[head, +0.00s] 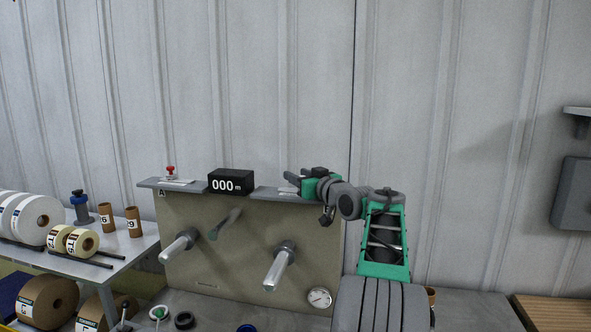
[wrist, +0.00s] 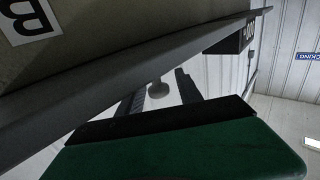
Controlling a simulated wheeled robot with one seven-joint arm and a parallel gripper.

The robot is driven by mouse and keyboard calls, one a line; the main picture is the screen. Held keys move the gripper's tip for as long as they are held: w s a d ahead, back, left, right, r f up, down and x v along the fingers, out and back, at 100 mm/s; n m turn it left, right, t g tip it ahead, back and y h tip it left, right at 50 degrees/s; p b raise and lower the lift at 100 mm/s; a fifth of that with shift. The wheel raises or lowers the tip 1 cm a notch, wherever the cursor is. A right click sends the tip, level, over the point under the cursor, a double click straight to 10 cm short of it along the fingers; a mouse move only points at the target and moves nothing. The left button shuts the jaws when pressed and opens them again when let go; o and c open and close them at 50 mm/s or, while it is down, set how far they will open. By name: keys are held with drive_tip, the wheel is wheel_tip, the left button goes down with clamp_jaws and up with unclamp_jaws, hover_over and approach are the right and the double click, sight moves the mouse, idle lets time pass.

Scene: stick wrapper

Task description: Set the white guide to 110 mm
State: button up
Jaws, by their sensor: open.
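I cannot clearly make out a white guide or a millimetre scale in either view. My gripper (head: 290,181) is open, just above the right-hand grey shelf (head: 262,193) on top of the beige machine panel (head: 230,240). A small whitish patch shows on that shelf by the fingers, too small to identify. In the wrist view, my two dark fingers (wrist: 160,93) stand apart, with a small rounded grey knob (wrist: 158,89) showing between them. I cannot tell whether they touch it. The shelf edge (wrist: 120,80) runs close along the fingers, and a "B" label (wrist: 27,19) is beside it.
A black display (head: 231,181) reading "000 m" stands left of my gripper. A red stamp (head: 170,172) is on the left shelf. Metal spindles (head: 279,266) stick out of the panel, above a dial gauge (head: 319,298). A table with rolls (head: 38,221) is left.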

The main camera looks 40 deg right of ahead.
drive_tip(key=shift+w+d, duration=0.1)
drive_tip(key=shift+w, duration=0.5)
drive_tip(key=shift+c, duration=0.4)
clamp_jaws()
idle(0.6)
